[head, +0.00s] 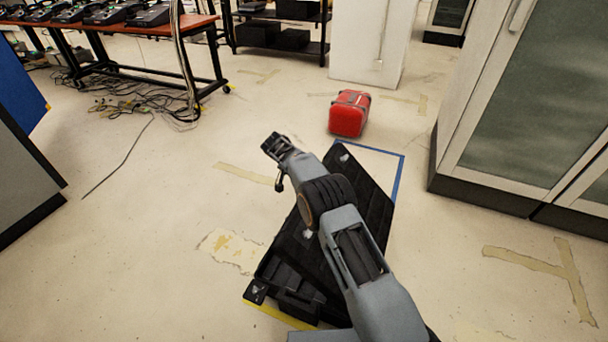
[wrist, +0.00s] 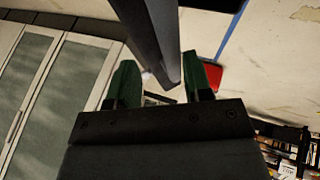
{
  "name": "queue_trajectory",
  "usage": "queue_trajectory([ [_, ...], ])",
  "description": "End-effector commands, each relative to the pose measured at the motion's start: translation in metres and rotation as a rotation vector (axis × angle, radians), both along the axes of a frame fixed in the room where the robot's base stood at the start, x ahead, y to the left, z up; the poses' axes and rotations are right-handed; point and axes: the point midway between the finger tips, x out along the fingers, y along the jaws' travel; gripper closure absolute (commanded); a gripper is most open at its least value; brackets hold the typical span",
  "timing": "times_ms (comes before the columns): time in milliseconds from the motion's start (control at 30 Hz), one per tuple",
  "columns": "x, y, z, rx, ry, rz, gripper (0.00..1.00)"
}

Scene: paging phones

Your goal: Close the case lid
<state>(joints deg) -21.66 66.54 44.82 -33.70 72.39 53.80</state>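The black case (head: 285,287) lies open on the floor at the bottom middle of the head view, partly hidden behind my arm. Its lid (head: 371,202) is a large black panel reaching away from the case towards the back; its exact tilt is hard to tell. My gripper (head: 272,147) is left of the lid's far end in the head view. In the wrist view my gripper (wrist: 157,82) has its two green fingers apart. A dark bar (wrist: 152,38), seemingly the lid's edge, runs between them, closer to the right finger; contact cannot be told.
A red case (head: 349,114) stands on the floor beyond the lid. Blue tape (head: 374,149) edges a floor patch there. A glass-fronted cabinet (head: 530,110) stands right. A table with phones (head: 140,14) and loose cables (head: 150,100) is at the back left.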

Motion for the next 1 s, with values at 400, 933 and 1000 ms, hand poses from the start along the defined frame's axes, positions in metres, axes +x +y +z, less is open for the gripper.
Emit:
queue_trajectory([
  [400, -0.015, 0.041, 0.072, 0.001, -0.005, 0.004, 0.56],
  [933, -0.025, 0.066, 0.111, 0.001, -0.003, 0.003, 0.56],
  [1000, -0.025, 0.066, 0.111, 0.001, -0.003, 0.003, 0.56],
])
